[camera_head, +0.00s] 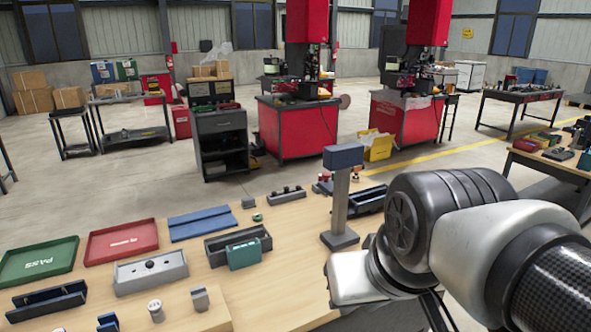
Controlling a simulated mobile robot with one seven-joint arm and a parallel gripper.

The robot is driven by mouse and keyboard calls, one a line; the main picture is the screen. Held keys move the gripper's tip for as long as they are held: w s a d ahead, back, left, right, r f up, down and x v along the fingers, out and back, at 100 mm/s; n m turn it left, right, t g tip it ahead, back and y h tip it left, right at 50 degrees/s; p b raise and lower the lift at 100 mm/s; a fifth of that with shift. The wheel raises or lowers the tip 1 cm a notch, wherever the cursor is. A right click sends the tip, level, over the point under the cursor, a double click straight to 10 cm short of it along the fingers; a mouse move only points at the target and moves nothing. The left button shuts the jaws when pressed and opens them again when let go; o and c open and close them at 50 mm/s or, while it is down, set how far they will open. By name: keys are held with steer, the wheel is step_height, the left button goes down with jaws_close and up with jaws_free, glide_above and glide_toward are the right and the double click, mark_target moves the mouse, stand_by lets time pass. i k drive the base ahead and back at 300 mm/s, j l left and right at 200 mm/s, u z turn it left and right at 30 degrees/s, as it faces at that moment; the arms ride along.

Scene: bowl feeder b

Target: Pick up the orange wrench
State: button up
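I cannot make out an orange wrench in the head view. Small reddish pieces (324,177) stand at the far edge of the wooden bench (285,285), too small to identify. My arm fills the lower right and hides part of the bench's right side. The fingers of my gripper do not show.
On the bench are a green tray (40,262), a red tray (121,242), a blue plate (202,223), a grey block fixture (151,271), a dark channel box (238,244) with a green block (243,255), and an upright blue-topped post (341,195). Red machines (298,130) stand behind.

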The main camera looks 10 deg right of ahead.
mark_target(356, 179)
steer(key=i+l+z, duration=0.1)
steer(key=l+z, duration=0.15)
steer(key=l, duration=0.2)
steer(key=i+l+z, duration=0.25)
steer(key=l, duration=0.2)
steer(key=l+z, duration=0.25)
steer(key=l, duration=0.2)
steer(key=i+l+z, duration=0.8)
steer(key=z, duration=0.15)
steer(key=i+l+z, duration=0.3)
steer(key=i+l, duration=0.1)
steer(key=i, duration=0.4)
steer(key=i+l+u, duration=0.1)
steer(key=i, duration=0.4)
steer(key=i+l, duration=0.1)
steer(key=i, duration=0.35)
steer(key=i+j+u, duration=0.1)
steer(key=u, duration=0.3)
steer(key=i+u, duration=0.5)
steer(key=u, duration=0.25)
steer(key=i+l+u, duration=0.1)
steer(key=u, duration=0.3)
steer(key=i+j+u, duration=0.15)
steer(key=i+u, duration=0.5)
steer(key=i, duration=0.2)
steer(key=i+u, duration=0.75)
steer(key=i+l+u, duration=0.15)
steer(key=i+u, duration=0.2)
steer(key=i+l+u, duration=0.25)
steer(key=i+u, duration=0.15)
